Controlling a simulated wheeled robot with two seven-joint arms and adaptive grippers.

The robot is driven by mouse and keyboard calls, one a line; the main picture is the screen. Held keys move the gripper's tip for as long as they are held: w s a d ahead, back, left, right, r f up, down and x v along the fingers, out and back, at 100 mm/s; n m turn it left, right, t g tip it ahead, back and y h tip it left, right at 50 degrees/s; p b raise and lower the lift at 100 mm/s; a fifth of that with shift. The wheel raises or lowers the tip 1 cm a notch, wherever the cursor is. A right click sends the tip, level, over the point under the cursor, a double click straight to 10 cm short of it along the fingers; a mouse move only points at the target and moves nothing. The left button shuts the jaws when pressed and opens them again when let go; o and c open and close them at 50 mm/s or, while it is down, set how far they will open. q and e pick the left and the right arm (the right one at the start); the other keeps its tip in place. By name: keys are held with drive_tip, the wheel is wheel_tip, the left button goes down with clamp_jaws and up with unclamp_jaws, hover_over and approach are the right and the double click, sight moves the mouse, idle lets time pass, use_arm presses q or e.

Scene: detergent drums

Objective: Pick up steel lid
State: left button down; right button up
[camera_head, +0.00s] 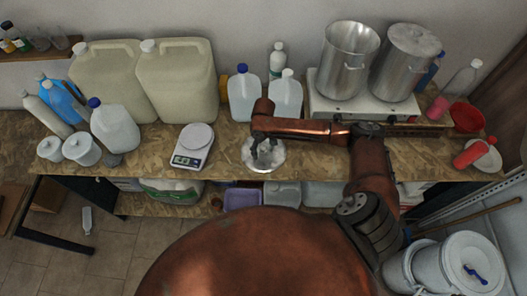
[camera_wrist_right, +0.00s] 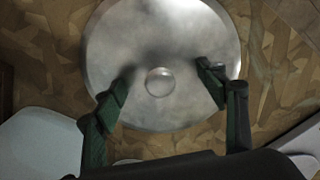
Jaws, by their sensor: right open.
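The round steel lid (camera_head: 250,160) lies flat on the wooden table near its front edge, right of the scale. In the right wrist view the lid (camera_wrist_right: 160,35) fills the upper middle, with a round knob (camera_wrist_right: 160,82) at its centre. My right gripper (camera_head: 263,153) is over the lid, pointing down. In the wrist view its dark green fingers (camera_wrist_right: 164,82) are spread on either side of the knob, with a gap on both sides. I cannot tell how far above the lid the fingertips are. My left gripper is not in view.
A kitchen scale (camera_head: 191,156) stands left of the lid. Clear jugs with white and blue caps (camera_head: 243,98) stand behind it. Two steel pots (camera_head: 348,60) sit on a white hob (camera_head: 335,107) to the right. Large canisters (camera_head: 178,85) stand at the back left.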

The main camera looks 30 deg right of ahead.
drive_tip(key=c, duration=0.5)
drive_tip(key=shift+s, duration=0.1)
drive_tip(key=c, duration=0.8)
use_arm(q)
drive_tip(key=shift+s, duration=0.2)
use_arm(e)
clamp_jaws()
